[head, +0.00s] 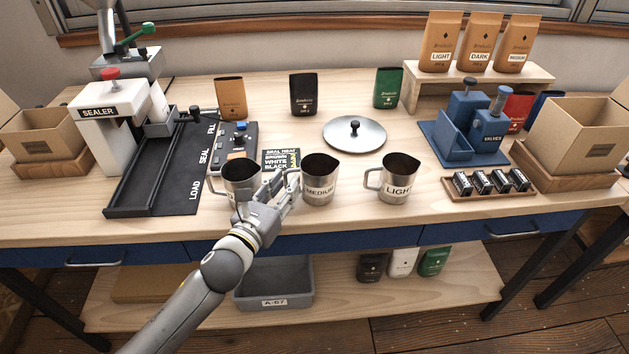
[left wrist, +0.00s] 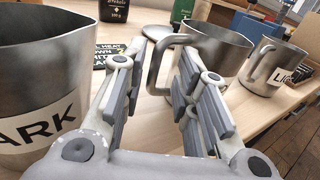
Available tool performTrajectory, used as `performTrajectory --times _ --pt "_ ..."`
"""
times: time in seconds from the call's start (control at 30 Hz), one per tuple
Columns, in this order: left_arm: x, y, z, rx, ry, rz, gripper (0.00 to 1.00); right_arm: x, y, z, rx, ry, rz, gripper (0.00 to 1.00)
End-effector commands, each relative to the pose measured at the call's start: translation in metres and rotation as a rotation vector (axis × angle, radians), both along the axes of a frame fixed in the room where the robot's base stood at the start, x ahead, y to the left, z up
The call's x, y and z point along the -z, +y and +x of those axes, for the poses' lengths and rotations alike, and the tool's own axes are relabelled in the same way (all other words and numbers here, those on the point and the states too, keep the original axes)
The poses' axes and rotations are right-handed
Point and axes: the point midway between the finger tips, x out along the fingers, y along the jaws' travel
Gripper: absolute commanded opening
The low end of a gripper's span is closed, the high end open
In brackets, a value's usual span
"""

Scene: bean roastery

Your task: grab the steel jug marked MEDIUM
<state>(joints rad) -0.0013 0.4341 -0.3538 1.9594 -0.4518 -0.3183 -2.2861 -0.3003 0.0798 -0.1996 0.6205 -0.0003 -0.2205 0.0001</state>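The steel jug marked MEDIUM (head: 320,172) stands upright on the table between two like jugs. In the left wrist view this jug (left wrist: 222,50) is at top centre, its label out of sight, with its handle (left wrist: 153,73) towards me. My left gripper (head: 286,187) is just left of the jug in the head view. In the left wrist view its fingers (left wrist: 160,75) are open, and the handle shows between them. I cannot tell whether either finger touches it. The handle is mostly hidden by the gripper in the head view. My right gripper is not in view.
A jug marked DARK (left wrist: 35,75) stands close left of my left gripper; it also shows in the head view (head: 240,172). The LIGHT jug (head: 400,173) stands to the right. A round steel lid (head: 340,140) and a printed card (head: 283,158) lie behind. Bare table separates MEDIUM and LIGHT.

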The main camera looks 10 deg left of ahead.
Motion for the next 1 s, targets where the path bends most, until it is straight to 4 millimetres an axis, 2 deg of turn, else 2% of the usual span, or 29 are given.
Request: performTrajectory --times 0.07,0.3,0.77,0.93,1.0 --pt "0.0 0.0 0.0 0.0 0.0 0.0 0.28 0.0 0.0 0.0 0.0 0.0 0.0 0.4" --pt "0.0 0.0 0.0 0.0 0.0 0.0 0.0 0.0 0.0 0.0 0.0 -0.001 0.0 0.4" --pt "-0.004 0.0 0.0 0.002 -0.004 0.001 0.0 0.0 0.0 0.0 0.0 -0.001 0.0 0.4" --pt "-0.019 0.0 0.0 0.002 -0.007 0.003 0.0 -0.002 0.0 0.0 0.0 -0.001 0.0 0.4" --pt "-0.033 0.0 0.0 0.004 -0.01 0.005 0.0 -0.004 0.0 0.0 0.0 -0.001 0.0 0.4"
